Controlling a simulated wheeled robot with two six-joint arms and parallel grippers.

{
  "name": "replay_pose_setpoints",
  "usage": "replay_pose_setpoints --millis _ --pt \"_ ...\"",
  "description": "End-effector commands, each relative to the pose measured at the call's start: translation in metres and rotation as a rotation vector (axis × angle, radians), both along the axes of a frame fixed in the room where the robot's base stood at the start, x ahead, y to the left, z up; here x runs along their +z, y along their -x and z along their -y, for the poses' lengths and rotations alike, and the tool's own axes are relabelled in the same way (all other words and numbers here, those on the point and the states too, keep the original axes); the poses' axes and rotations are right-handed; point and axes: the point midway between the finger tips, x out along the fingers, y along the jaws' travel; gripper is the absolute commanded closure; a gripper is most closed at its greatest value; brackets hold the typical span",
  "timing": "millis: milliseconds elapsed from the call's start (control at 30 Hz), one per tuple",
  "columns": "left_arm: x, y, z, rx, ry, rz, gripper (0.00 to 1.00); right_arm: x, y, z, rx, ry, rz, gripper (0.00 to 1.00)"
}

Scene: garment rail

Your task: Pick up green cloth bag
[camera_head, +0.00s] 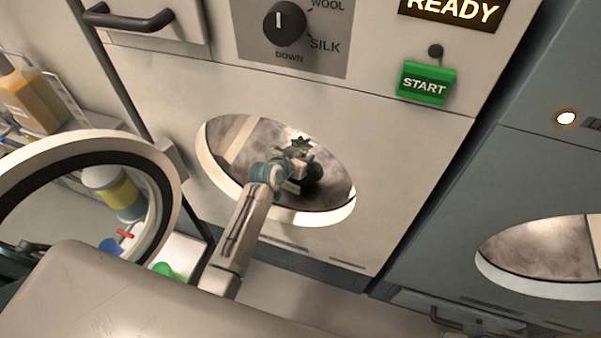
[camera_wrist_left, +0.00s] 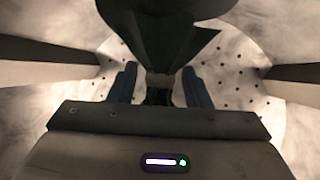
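The dark green cloth bag (camera_head: 313,174) is inside the round drum opening of the middle machine. In the left wrist view the bag (camera_wrist_left: 165,40) fills the top centre, narrowing to a pale tied neck with a dark tail below it. My left gripper (camera_head: 292,172) reaches through the opening to the bag and partly hides it in the head view. In the left wrist view its two blue fingers (camera_wrist_left: 160,88) stand apart on either side of the neck, with visible gaps on both sides. My right gripper is not in view.
An open round door (camera_head: 165,185) stands at the left. A green START button (camera_head: 427,84) and a dial (camera_head: 285,22) are above. Another round opening (camera_head: 545,255) is at the right.

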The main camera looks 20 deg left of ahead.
Motion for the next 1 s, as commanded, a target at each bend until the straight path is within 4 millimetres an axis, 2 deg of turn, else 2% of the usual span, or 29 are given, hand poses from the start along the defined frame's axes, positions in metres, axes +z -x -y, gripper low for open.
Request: replay_pose_setpoints --millis 33,200,567,667,767,867,1000 --pt "0.0 0.0 0.0 0.0 0.0 0.0 0.66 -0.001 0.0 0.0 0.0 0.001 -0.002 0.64" --pt "0.0 0.0 0.0 0.0 0.0 -0.001 0.99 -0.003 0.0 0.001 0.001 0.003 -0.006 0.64" --pt "0.0 0.0 0.0 0.0 0.001 0.0 1.0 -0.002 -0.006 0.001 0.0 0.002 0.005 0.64" --pt "0.006 0.0 0.0 0.0 0.0 0.002 1.0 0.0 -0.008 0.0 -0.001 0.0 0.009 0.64" --pt "0.02 0.0 0.0 -0.001 0.001 0.004 1.0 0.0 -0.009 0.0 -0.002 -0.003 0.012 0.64" --pt "0.041 -0.001 0.0 0.0 0.001 0.006 1.0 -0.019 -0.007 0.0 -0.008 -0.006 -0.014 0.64" --pt "0.069 -0.001 0.0 0.0 0.001 0.006 1.0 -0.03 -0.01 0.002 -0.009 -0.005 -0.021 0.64"
